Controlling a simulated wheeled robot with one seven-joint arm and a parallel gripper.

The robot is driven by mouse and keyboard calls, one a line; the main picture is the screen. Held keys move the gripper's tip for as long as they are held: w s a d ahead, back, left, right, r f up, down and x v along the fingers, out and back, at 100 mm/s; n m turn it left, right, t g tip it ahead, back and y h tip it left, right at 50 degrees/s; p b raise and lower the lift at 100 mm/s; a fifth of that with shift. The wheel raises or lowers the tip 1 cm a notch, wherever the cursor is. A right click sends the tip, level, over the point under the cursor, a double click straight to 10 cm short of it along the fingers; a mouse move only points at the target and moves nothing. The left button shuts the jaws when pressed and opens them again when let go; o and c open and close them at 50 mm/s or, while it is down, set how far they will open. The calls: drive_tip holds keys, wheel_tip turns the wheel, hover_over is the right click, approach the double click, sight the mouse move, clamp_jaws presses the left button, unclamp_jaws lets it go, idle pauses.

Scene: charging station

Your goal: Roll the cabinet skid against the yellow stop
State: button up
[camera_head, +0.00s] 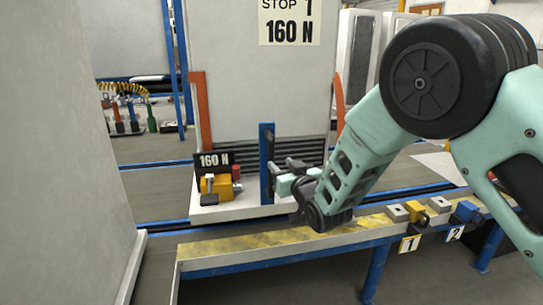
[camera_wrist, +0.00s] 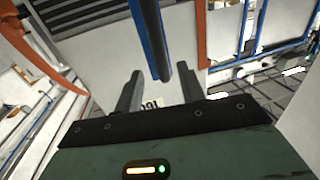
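The cabinet skid is a tall grey-white cabinet (camera_head: 250,90) with a label reading "STOP 1, 160 N", on a low white base (camera_head: 235,209). A blue upright bar (camera_head: 267,150) stands at its front. My gripper (camera_head: 281,166) is just right of this bar. In the wrist view my gripper (camera_wrist: 158,84) is open, with the blue bar (camera_wrist: 150,35) between or just beyond its fingertips; gaps show on both sides, and I cannot tell whether it touches. A yellow block (camera_head: 418,215) sits on the front rail above the tag "1"; a blue one (camera_head: 465,212) is above tag "2".
A yellow device (camera_head: 217,188) with a "160 N" sign (camera_head: 213,160) sits on the skid base. A yellow-black striped ledge (camera_head: 270,242) runs along the front. A large grey panel (camera_head: 65,160) fills the left. Hand tools (camera_head: 125,115) stand behind.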

sight(273, 156)
drive_tip(key=x, duration=0.8)
clamp_jaws()
drive_tip(key=shift+d, duration=0.1)
